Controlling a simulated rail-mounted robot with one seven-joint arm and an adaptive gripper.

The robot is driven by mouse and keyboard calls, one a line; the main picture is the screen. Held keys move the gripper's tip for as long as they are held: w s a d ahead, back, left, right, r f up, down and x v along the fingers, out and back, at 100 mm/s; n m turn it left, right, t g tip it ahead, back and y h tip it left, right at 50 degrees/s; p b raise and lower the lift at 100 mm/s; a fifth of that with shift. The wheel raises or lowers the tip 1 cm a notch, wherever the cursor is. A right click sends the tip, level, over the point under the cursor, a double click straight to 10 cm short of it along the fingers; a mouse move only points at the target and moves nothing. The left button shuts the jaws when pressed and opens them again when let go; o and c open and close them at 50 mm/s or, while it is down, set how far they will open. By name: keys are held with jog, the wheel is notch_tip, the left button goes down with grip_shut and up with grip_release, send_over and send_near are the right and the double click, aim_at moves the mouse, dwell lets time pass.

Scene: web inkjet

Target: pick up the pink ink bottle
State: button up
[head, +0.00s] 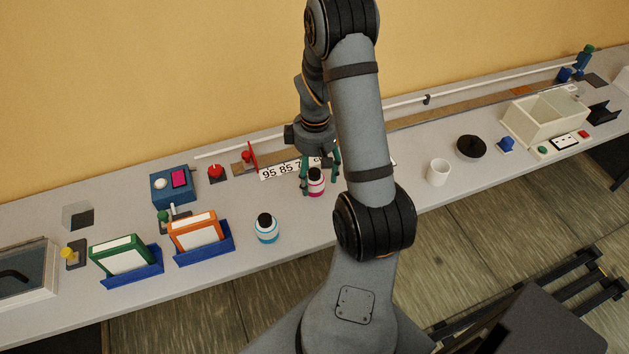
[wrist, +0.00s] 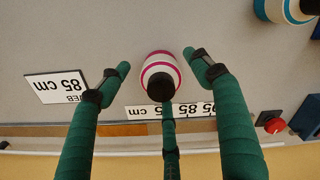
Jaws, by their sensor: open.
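The pink ink bottle (head: 316,184) is white with pink bands and a black cap, and stands upright on the bench. My gripper (head: 319,186) has green fingers and is over the bottle from above, open. In the wrist view the bottle (wrist: 160,72) lies between the spread fingertips of my gripper (wrist: 160,75), with gaps on both sides. A third finger overlaps the picture just below the black cap. A blue-banded ink bottle (head: 266,228) stands to the left in the head view and at the top right corner of the wrist view (wrist: 285,10).
A number strip (head: 283,170) lies behind the pink bottle. A white cup (head: 438,172) stands to the right, past my arm. Blue holders with a green folder (head: 122,254) and an orange folder (head: 197,230) are at the left. A red button (head: 216,171) is behind left.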

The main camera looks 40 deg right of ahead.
jog(key=shift+w+f, duration=0.1)
jog(key=shift+f, duration=0.75)
jog(key=shift+c, duration=0.2)
jog(key=c, duration=1.4)
jog(key=shift+o, duration=0.2)
jog(key=shift+r, duration=0.1)
